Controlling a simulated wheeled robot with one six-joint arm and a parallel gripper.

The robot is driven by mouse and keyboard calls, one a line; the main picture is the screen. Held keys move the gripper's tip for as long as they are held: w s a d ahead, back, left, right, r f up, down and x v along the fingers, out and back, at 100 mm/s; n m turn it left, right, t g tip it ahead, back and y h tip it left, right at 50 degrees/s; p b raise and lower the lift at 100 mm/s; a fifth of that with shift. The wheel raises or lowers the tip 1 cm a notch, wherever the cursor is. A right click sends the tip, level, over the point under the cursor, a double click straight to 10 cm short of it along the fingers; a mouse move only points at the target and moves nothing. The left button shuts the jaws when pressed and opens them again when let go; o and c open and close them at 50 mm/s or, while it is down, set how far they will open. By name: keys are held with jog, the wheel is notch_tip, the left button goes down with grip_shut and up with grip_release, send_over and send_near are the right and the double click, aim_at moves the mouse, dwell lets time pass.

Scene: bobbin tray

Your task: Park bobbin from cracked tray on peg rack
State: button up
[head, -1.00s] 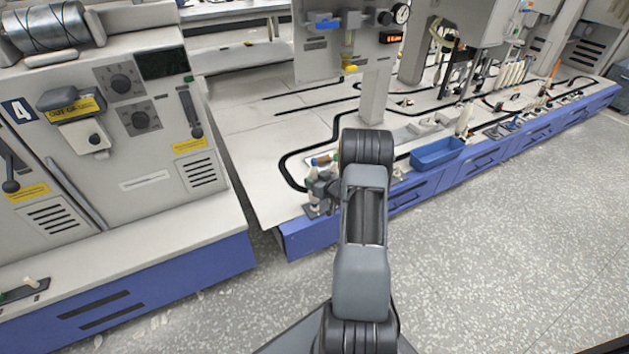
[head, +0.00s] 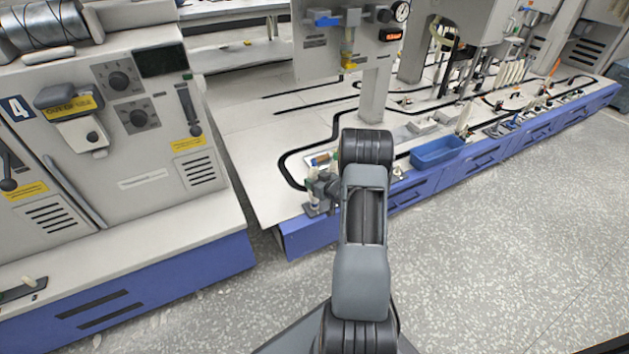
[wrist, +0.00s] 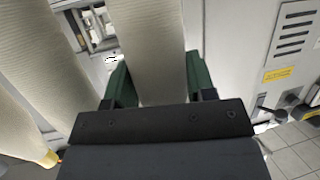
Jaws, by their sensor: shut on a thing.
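My gripper (wrist: 157,78) has green fingers shut on a pale, cream-coloured bobbin (wrist: 152,40), one finger on each side, in the wrist view. The bobbin's far end runs out of the top of that view. Two more pale bobbins stand to its left, one close (wrist: 50,65) and one with a yellow end (wrist: 22,130). In the head view my gripper (head: 322,184) is small, at the near left corner of the long bench, partly behind my arm. A dark rack base (head: 313,211) shows under it. A tray (head: 311,161) with a brown-ended bobbin (head: 321,160) lies just behind.
A blue bin (head: 437,152) stands on the bench to the right of my arm. A grey control box (head: 345,40) hangs over the bench on a post. A grey machine (head: 125,180) stands at the left, across a narrow gap. The floor (head: 510,230) at the right is clear.

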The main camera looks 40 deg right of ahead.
jog(key=shift+f, duration=0.1)
jog(key=o, duration=0.7)
jog(key=shift+p+v, duration=2.15)
jog(key=shift+v, duration=3.35)
